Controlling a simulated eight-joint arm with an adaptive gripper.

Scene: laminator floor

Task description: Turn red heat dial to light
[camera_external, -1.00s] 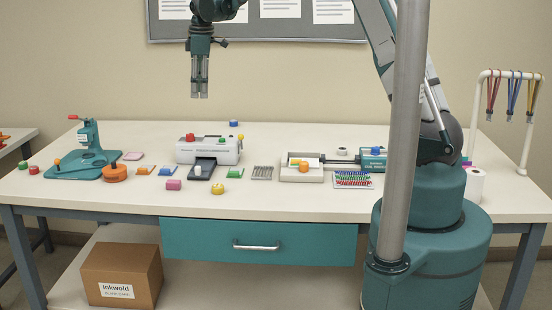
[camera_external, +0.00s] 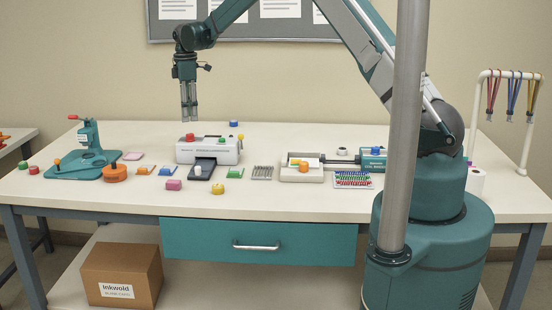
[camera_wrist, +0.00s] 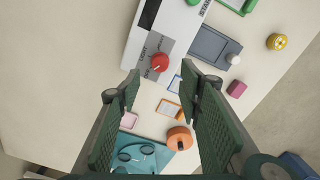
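The red heat dial (camera_external: 190,137) is a round knob on the top left of the white laminator (camera_external: 222,155).
A green knob (camera_external: 223,139) and a yellow piece (camera_external: 240,137) are at the laminator's right. A dark tray (camera_external: 202,170) with a white knob is in front. A teal press (camera_external: 90,155) and an orange disc (camera_external: 115,173) are to the left. A blue piece (camera_external: 234,124) lies behind.

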